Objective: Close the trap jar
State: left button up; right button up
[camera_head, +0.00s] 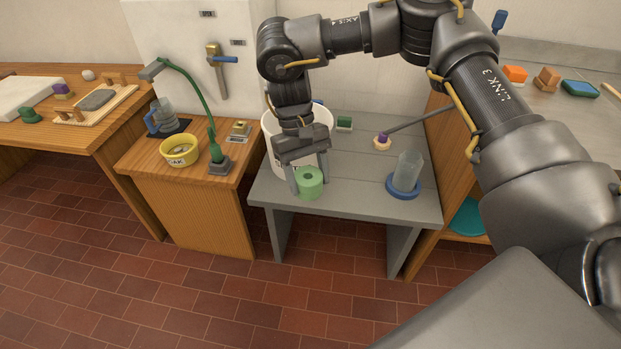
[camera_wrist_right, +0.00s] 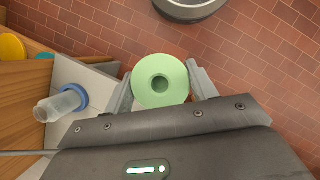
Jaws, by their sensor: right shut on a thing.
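A green cylinder (camera_head: 309,182) with a round hole in its top is between the fingers of my right gripper (camera_head: 308,176), which is shut on it. The right wrist view shows the green cylinder (camera_wrist_right: 160,82) from above with a finger on each side and floor tiles behind it. It is held by the front left edge of the grey table. A clear jar (camera_head: 407,172) with an open-looking top stands upright in a blue ring base (camera_head: 391,187) on the table's right side, apart from the gripper. The wrist view shows the clear jar (camera_wrist_right: 60,105) too. My left gripper is out of view.
The grey table (camera_head: 345,190) has clear room between gripper and jar. A white bucket (camera_head: 268,130) stands behind the gripper. A purple-and-tan piece (camera_head: 382,142) with a grey rod lies behind the jar. A yellow bowl (camera_head: 180,150) and green lamp (camera_head: 211,120) stand on the left cabinet.

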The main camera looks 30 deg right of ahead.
aim_at(409, 164)
jog(key=z, duration=0.5)
jog(key=i, duration=0.45)
jog(key=z, duration=1.35)
